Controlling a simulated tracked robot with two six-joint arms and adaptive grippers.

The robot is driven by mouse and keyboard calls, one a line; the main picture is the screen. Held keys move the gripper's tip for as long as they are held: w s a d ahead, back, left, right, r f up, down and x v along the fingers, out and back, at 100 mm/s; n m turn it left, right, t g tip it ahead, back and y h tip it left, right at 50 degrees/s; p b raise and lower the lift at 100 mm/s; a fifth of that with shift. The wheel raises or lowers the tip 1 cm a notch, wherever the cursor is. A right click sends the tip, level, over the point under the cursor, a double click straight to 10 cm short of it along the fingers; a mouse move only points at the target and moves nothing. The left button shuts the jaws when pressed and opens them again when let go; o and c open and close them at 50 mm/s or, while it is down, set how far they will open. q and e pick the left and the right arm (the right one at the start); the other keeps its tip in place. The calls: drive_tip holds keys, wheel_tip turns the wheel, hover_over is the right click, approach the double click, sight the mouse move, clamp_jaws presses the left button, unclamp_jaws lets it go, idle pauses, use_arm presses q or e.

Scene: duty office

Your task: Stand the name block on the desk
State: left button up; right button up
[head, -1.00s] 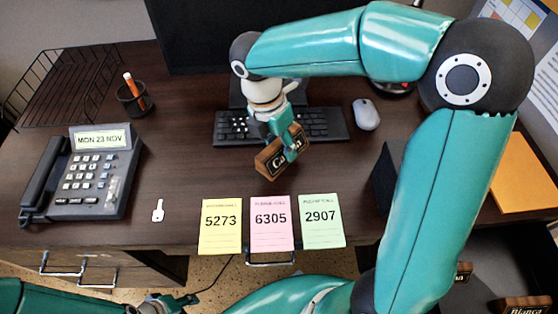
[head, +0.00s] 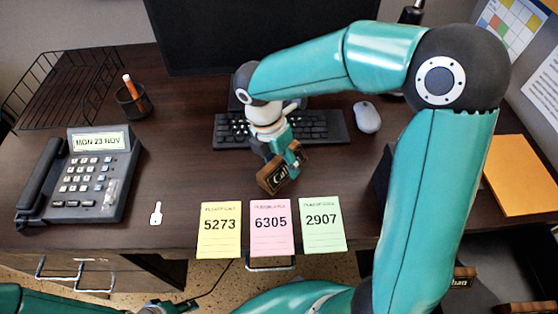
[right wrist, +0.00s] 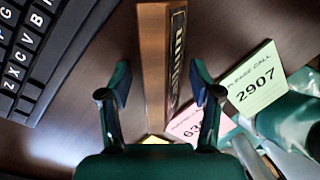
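The name block (head: 273,180), brown wood with a dark plate lettered "Ca…", is on the desk (head: 190,180) behind the note cards, its lettered face towards the front. It appears upright and set at an angle; my gripper hides part of it. In the right wrist view the block (right wrist: 153,60) shows its narrow top edge and a slim part of its plate. My right gripper (head: 290,160) is around it, with a finger on each side and a gap to both. My left gripper (head: 172,304) is low at the front edge; its fingers are too small to judge.
Yellow (head: 219,240), pink (head: 270,240) and green (head: 323,238) note cards lie in front. The keyboard (head: 335,125) and mouse (head: 367,117) are behind. Another name block (head: 463,278) is lower right.

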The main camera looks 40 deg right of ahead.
drive_tip(key=shift+r, duration=0.15)
wheel_tip(320, 180, up, 12)
drive_tip(key=w+a+p, duration=0.1)
drive_tip(key=p, duration=0.1)
drive_tip(key=shift+w+a+p, duration=0.25)
drive_tip(key=shift+a+p, duration=0.1)
drive_tip(key=shift+p, duration=0.05)
drive_tip(key=shift+s+f, duration=0.1)
drive_tip(key=shift+f, duration=0.1)
idle(0.4)
